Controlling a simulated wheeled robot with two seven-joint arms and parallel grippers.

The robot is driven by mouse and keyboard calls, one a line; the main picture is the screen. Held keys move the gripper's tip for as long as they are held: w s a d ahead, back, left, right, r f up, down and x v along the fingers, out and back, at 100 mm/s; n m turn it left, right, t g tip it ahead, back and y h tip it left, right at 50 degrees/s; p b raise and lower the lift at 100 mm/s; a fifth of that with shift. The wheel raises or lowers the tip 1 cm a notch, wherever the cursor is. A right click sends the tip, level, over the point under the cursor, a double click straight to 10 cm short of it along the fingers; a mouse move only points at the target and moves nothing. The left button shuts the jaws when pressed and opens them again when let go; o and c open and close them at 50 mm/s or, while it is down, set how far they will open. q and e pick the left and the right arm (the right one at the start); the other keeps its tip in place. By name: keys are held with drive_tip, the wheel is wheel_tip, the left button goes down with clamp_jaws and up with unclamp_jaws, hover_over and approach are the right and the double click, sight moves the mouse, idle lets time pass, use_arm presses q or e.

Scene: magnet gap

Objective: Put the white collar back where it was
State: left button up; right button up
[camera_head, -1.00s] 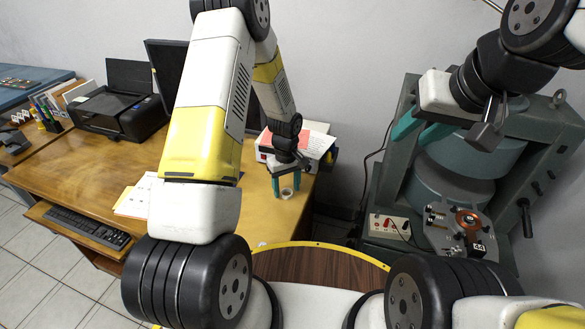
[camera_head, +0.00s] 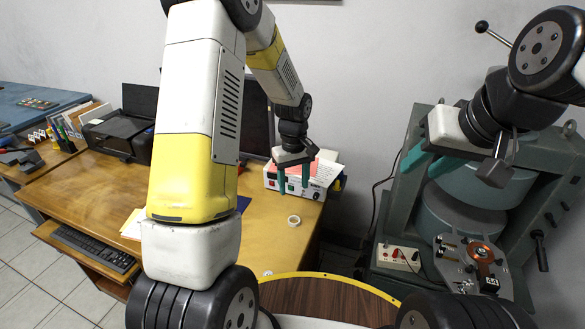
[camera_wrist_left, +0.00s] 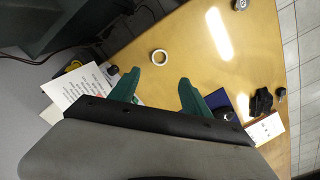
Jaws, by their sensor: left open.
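The white collar (camera_head: 294,220) is a small ring lying flat on the wooden desk (camera_head: 262,236). In the left wrist view the collar (camera_wrist_left: 159,57) lies just beyond the fingertips, with nothing covering it. My left gripper (camera_head: 293,193) is open and empty, its teal fingers pointing down above the desk and the collar. It also shows open in the left wrist view (camera_wrist_left: 160,77). My right gripper (camera_head: 424,168) has its teal fingers apart with nothing visible between them, in front of the green magnet frame (camera_head: 402,215).
A white power supply box (camera_head: 288,185) with papers on it stands behind the left gripper. The magnet's lower pole (camera_head: 455,212) has a plate with a copper ring (camera_head: 481,252) before it. A printer (camera_head: 122,132) and keyboard (camera_head: 93,247) are left. The desk around the collar is clear.

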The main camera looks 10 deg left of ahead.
use_arm(q)
drive_tip(key=s+a+r+m+t, duration=0.1)
drive_tip(key=s+r+m+t, duration=0.15)
drive_tip(key=r, duration=0.75)
drive_tip(key=s+a+r+m+t+h, duration=0.1)
drive_tip(key=s+r+m, duration=0.1)
drive_tip(key=s+r, duration=0.5)
drive_tip(key=s+r+m+t+h, duration=0.1)
drive_tip(key=s+r+m+t, duration=0.1)
drive_tip(key=s+r, duration=0.6)
drive_tip(key=s, duration=0.5)
drive_tip(key=shift+s+a+r+m, duration=0.2)
drive_tip(key=shift+a+r+m, duration=0.05)
drive_tip(key=shift+a+m, duration=0.1)
drive_tip(key=shift+t, duration=0.25)
drive_tip(key=shift+c, duration=0.3)
